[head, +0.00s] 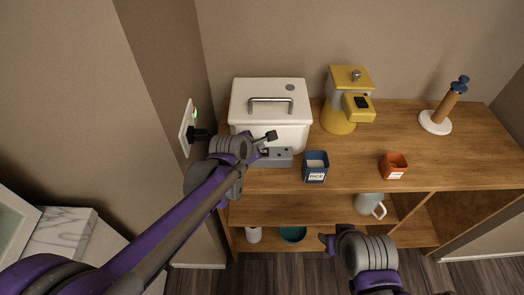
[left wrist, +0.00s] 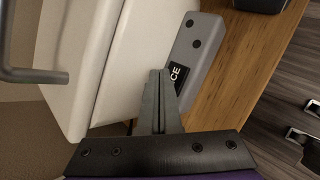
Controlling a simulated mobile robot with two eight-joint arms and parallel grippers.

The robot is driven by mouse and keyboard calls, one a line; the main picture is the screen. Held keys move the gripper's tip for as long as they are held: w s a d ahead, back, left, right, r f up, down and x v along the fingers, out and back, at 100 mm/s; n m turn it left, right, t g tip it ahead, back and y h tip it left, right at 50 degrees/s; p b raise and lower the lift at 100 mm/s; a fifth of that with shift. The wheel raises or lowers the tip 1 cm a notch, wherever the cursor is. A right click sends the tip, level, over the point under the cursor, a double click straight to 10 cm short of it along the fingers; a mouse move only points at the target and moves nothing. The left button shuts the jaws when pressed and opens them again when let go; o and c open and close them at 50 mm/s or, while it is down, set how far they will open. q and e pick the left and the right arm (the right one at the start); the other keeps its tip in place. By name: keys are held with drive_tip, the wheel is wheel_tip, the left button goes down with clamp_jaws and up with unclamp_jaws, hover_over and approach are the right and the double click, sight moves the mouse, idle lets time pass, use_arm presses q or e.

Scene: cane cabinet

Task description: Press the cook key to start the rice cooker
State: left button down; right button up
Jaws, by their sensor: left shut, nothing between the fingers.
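The white rice cooker (head: 270,115) stands on the wooden cabinet top, lid down, with a metal handle on top. A grey key panel (head: 280,157) lies along its front; in the left wrist view the panel (left wrist: 205,45) shows dark round marks and a partly hidden label ending in "CE". I cannot tell which mark is the cook key. My left gripper (head: 266,138) is at the panel's left end, at the cooker's front. Its fingers (left wrist: 160,75) are shut and empty, covering part of the label; contact is unclear. My right gripper (head: 326,240) is low in front of the cabinet, its jaws unclear.
A blue box labelled "RICE" (head: 316,167) stands just right of the panel. A wall socket with plug (head: 190,132) is left. A pale jug (head: 370,205) sits on the shelf below.

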use_arm(q)
drive_tip(key=shift+f, duration=0.2)
use_arm(e)
drive_tip(key=shift+f, duration=0.15)
idle(0.5)
use_arm(q)
drive_tip(key=shift+f+b, duration=0.25)
drive_tip(key=shift+b, duration=0.05)
use_arm(e)
drive_tip(key=shift+s+f, duration=0.2)
drive_tip(key=shift+f, duration=0.1)
use_arm(q)
drive_tip(key=shift+f, duration=0.4)
use_arm(e)
drive_tip(key=shift+f, duration=0.35)
use_arm(q)
drive_tip(key=shift+r, duration=0.15)
use_arm(e)
drive_tip(key=shift+r, duration=0.1)
use_arm(q)
drive_tip(key=shift+r, duration=0.65)
use_arm(e)
drive_tip(key=shift+w+r, duration=0.15)
drive_tip(key=shift+r, duration=0.3)
use_arm(q)
drive_tip(key=shift+r, duration=0.15)
use_arm(e)
drive_tip(key=shift+r, duration=0.1)
